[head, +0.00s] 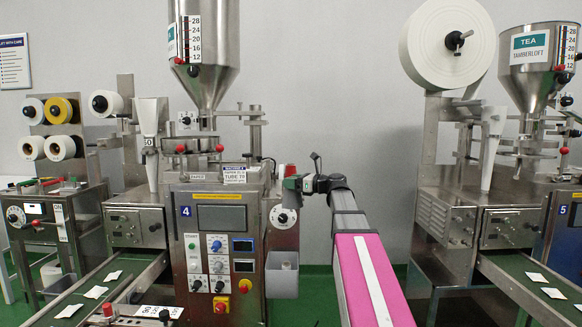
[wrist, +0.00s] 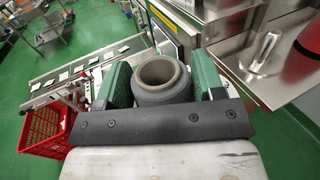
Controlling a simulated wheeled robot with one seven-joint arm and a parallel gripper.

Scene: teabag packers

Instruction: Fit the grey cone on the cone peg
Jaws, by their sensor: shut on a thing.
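The grey cone (wrist: 150,97) shows in the wrist view as a round, hollow grey body with an open top rim. The green fingers of my gripper (wrist: 162,82) are shut on it, one on each side. A shiny tapering piece (wrist: 262,50) stands on a steel shelf at the upper right of the wrist view, apart from the gripper. I cannot tell whether it is the cone peg.
Machine 4 (head: 216,250) stands left of my arm, machine 5 (head: 450,215) to the right. A red object (wrist: 309,45) stands on the steel shelf (wrist: 240,85). A red crate (wrist: 42,132) and a conveyor with teabags (wrist: 68,78) lie left in the wrist view.

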